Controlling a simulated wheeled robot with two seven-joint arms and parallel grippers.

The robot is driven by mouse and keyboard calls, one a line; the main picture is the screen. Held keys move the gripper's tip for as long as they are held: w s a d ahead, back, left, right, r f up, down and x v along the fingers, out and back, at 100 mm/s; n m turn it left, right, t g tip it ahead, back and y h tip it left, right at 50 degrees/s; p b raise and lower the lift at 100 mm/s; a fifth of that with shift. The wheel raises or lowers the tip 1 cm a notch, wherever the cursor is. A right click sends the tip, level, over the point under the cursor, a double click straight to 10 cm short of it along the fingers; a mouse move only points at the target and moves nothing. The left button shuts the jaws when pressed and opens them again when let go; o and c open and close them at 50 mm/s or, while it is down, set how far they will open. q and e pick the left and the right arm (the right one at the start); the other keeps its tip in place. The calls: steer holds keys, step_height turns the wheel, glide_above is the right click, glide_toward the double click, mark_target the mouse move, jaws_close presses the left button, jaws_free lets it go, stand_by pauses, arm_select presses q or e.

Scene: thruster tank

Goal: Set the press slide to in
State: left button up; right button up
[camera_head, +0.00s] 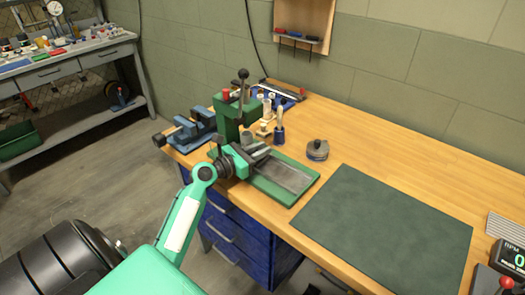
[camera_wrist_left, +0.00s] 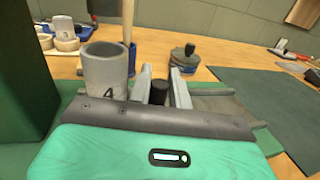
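The green press (camera_head: 232,118) stands on the wooden bench, with a lever ending in a black knob (camera_head: 243,74) on top. Its slide track (camera_head: 283,176) is a grey bed on a green base, running toward the lower right. My left gripper (camera_head: 260,154) is over the near end of the track, by the press column. In the left wrist view its fingers (camera_wrist_left: 161,84) are apart, with a short black knob (camera_wrist_left: 160,93) between them; contact is unclear. A grey cup marked 4 (camera_wrist_left: 104,72) stands left of the fingers. My arm and gripper hide part of the slide. My right gripper is not in view.
A blue vise (camera_head: 190,127) lies left of the press. A round grey weight (camera_head: 317,150) sits right of it. Pegs and tools (camera_head: 278,125) stand behind. A dark green mat (camera_head: 385,228) lies bare on the right, before a readout box (camera_head: 510,257).

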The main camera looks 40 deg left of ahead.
arm_select(q)
steer(key=shift+o, duration=0.6)
steer(key=shift+a, duration=0.25)
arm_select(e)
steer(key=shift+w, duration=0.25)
arm_select(q)
steer(key=shift+s+a, duration=0.1)
steer(key=shift+s, duration=0.2)
steer(key=b+v, duration=0.1)
steer(key=v, duration=1)
steer(key=shift+s, duration=0.35)
steer(key=shift+s+a, duration=0.1)
steer(key=shift+s, duration=0.25)
steer(key=shift+s+a, duration=0.1)
steer(key=shift+s, duration=0.25)
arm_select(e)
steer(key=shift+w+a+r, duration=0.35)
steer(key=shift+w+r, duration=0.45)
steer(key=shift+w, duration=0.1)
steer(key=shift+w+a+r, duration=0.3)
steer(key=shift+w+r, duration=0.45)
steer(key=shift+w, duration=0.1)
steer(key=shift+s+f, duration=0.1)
